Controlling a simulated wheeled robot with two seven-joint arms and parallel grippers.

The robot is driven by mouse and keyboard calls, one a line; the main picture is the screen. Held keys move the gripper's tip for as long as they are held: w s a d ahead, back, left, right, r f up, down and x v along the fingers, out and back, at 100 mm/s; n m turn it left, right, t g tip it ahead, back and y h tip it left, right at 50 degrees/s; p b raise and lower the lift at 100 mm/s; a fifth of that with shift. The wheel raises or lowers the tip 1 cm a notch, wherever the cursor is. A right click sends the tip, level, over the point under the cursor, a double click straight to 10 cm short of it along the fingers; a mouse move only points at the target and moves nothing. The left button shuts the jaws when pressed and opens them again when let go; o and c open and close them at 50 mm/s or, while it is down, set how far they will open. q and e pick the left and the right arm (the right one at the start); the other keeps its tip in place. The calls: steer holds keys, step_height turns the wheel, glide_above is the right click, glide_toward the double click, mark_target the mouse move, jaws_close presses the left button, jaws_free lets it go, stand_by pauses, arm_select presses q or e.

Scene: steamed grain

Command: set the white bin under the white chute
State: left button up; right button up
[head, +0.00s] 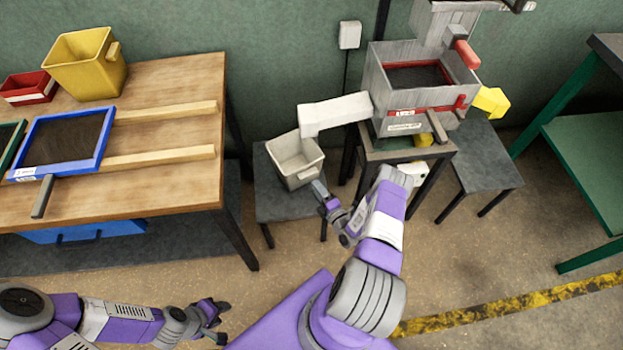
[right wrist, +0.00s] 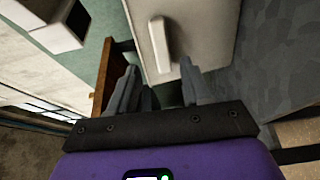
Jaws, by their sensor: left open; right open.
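The white bin (head: 285,148) stands upright on a low grey stool (head: 268,200), open side up. The white chute (head: 340,112) runs left from the grey machine, and its end is above the bin's right rim area. My right gripper (head: 325,192) is open just in front of the bin, near its front handle. In the right wrist view, the bin's wall (right wrist: 205,40) and its handle (right wrist: 160,45) lie just beyond the open fingertips (right wrist: 158,75); contact cannot be told. My left gripper (head: 218,320) is open and empty, low at the left over the floor.
A wooden table (head: 180,90) at left holds a yellow bin (head: 88,65), a red bin (head: 28,88) and a blue-framed sieve (head: 65,140). The grey machine (head: 420,100) stands at right, with another stool (head: 480,160) beside it. Floor between is clear.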

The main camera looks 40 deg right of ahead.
steer(key=s+p, duration=0.1)
steer(key=s, duration=0.5)
steer(key=w+a+m+g+y, duration=0.2)
steer(key=w+a+m+g, duration=0.15)
steer(key=a, duration=0.35)
steer(key=w+a+m+g+y, duration=0.25)
steer(key=a+m+g, duration=0.2)
steer(key=a, duration=0.25)
steer(key=s+a+r+m+g+y, duration=0.1)
steer(key=s+a+r+m+g, duration=0.3)
steer(key=s+a, duration=0.3)
steer(key=s+a+r+m+g+y, duration=0.1)
steer(key=s+a+r+m+g, duration=0.2)
steer(key=s+a+m+g, duration=0.2)
steer(key=s+a+m, duration=0.2)
steer(key=s+a, duration=0.1)
steer(key=a, duration=0.1)
steer(key=shift+r, duration=0.35)
